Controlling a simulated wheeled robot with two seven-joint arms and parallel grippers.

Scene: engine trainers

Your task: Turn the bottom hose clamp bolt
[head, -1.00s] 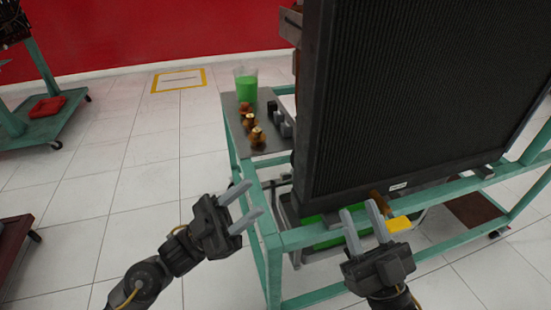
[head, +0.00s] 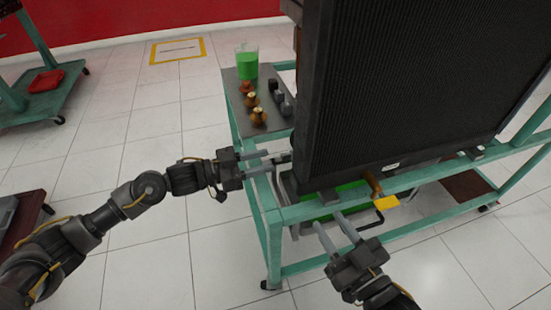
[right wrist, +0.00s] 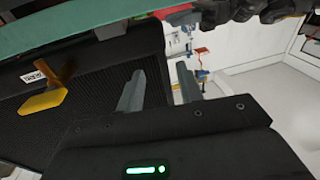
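The black radiator (head: 400,90) stands upright on the teal frame. My left gripper (head: 278,162) points right at the radiator's lower left side. Its two fingers are apart, with their tips beside a small dark part (head: 284,158) there. I cannot tell whether that part belongs to the bottom hose clamp, and I cannot make out the bolt. My right gripper (head: 337,233) is open and empty in front of the lower frame rail. Its spread fingers also show in the right wrist view (right wrist: 160,88).
A yellow-handled valve (head: 387,202) hangs under the radiator, above and right of my right gripper. A grey shelf (head: 240,110) holds a cup of green liquid (head: 247,62) and several brass and dark parts. The teal rail (head: 440,172) crosses below the radiator.

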